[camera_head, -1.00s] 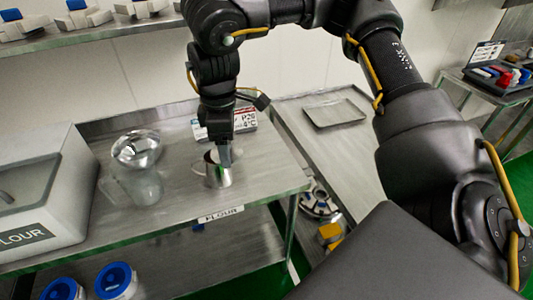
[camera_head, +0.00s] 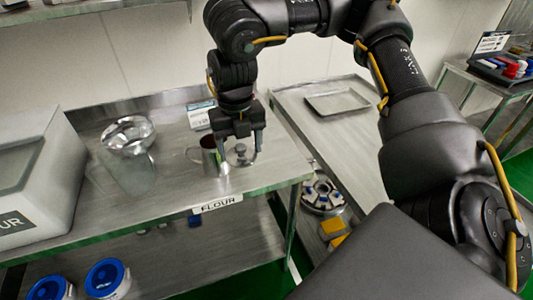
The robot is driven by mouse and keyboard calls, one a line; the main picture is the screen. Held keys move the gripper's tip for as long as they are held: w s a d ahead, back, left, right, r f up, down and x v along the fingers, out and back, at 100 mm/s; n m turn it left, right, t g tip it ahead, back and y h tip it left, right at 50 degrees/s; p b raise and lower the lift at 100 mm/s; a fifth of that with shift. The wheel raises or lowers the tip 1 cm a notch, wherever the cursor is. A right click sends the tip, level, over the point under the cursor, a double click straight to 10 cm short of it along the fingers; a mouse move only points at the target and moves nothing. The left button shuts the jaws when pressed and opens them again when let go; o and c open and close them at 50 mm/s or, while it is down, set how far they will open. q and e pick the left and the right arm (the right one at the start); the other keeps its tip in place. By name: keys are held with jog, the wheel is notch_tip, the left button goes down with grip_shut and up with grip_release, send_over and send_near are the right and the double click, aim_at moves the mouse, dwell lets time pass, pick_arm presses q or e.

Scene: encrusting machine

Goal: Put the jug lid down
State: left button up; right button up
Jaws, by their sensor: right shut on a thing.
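The jug lid (camera_head: 240,158) is a small round metal disc with a knob on top. It sits low, at or just above the shelf top, right of a metal cup. My right gripper (camera_head: 241,150) points down over it, with one finger on either side, and is shut on it. I cannot tell whether the lid touches the surface. A clear jug (camera_head: 131,170) with a shiny rim stands upright to the left, apart from the gripper. My left gripper is not in view.
The metal cup (camera_head: 211,157) stands close to my gripper's left finger. A white flour bin (camera_head: 45,180) fills the left of the steel table (camera_head: 160,205). A sign (camera_head: 200,115) stands behind. A tray (camera_head: 337,102) lies on the right-hand counter. Blue-lidded containers (camera_head: 105,278) sit below.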

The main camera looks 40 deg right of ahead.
jog(key=w+d+f+p, duration=0.2)
jog(key=w+d+f, duration=0.2)
jog(key=d, duration=0.4)
send_over(266, 159)
jog(key=a, duration=0.1)
jog(key=f, duration=0.4)
jog(key=shift+s+a+f+b, duration=0.1)
jog(key=shift+s+b, duration=0.25)
jog(key=shift+b, duration=0.05)
jog(key=shift+w+d+f, duration=0.25)
jog(key=shift+d+f, duration=0.2)
jog(key=shift+f, duration=0.15)
jog(key=shift+w+d+f, duration=0.1)
jog(key=shift+d+f, duration=0.05)
jog(key=shift+f, duration=0.8)
jog(key=shift+d+f, duration=0.1)
jog(key=shift+f, duration=0.8)
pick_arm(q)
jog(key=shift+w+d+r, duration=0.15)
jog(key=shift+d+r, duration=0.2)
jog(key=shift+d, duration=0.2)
pick_arm(e)
jog(key=o, duration=1)
jog(key=shift+f, duration=0.1)
jog(key=shift+c, duration=0.2)
